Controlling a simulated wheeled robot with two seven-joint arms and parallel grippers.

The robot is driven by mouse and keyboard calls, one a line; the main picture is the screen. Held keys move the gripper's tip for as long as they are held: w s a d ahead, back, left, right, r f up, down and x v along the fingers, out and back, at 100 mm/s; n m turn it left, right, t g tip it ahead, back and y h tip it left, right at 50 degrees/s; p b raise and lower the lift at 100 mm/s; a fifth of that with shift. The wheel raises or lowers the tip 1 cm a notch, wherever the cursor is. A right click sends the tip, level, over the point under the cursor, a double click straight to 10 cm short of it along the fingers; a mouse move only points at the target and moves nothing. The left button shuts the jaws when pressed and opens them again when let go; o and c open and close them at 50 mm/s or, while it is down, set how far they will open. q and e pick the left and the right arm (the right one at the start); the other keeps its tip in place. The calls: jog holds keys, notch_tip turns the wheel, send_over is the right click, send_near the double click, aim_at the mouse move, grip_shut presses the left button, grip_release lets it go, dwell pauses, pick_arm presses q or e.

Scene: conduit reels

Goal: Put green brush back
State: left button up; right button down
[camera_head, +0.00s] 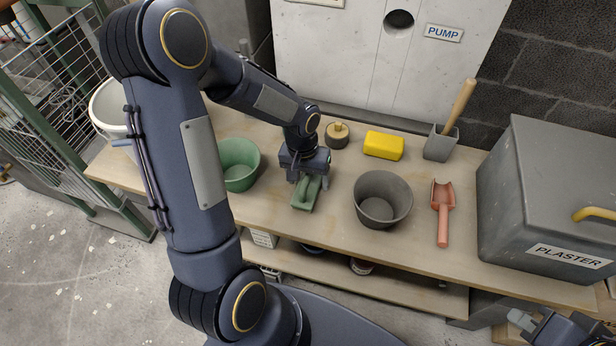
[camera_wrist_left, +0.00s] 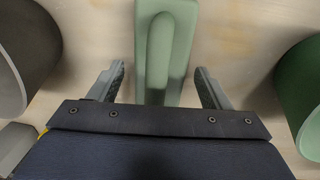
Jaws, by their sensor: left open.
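The green brush (camera_head: 304,198) lies on the wooden workbench, between a green bucket (camera_head: 240,165) on its left and a dark grey bucket (camera_head: 382,199) on its right. In the left wrist view the brush (camera_wrist_left: 166,45) runs between the two fingers. My left gripper (camera_head: 311,183) is open and comes down over the brush from behind, one finger on each side, with a gap visible on both sides. In the left wrist view my left gripper (camera_wrist_left: 160,88) shows no contact with the brush. My right gripper (camera_head: 524,322) is at the bottom right corner, partly cut off, away from the brush.
A grey PLASTER box (camera_head: 545,195) fills the right end. A white bucket (camera_head: 110,108) is at the left.

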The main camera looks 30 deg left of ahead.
pick_arm(q)
notch_tip(320, 180, up, 12)
jog(key=a+p, duration=0.1)
jog(key=p, duration=0.2)
jog(key=s+d+r+t+h, duration=0.1)
jog(key=s+r, duration=0.3)
jog(key=s, duration=0.4)
jog(key=s+d+r+m+t+h, duration=0.1)
jog(key=s+d+r+t, duration=0.3)
jog(key=s, duration=0.4)
jog(key=shift+s+d+r+h, duration=0.2)
jog(key=shift+s+r+h, duration=0.05)
jog(key=shift+s+h, duration=0.1)
notch_tip(320, 180, up, 14)
jog(key=p, duration=1.3)
jog(key=shift+f, duration=0.2)
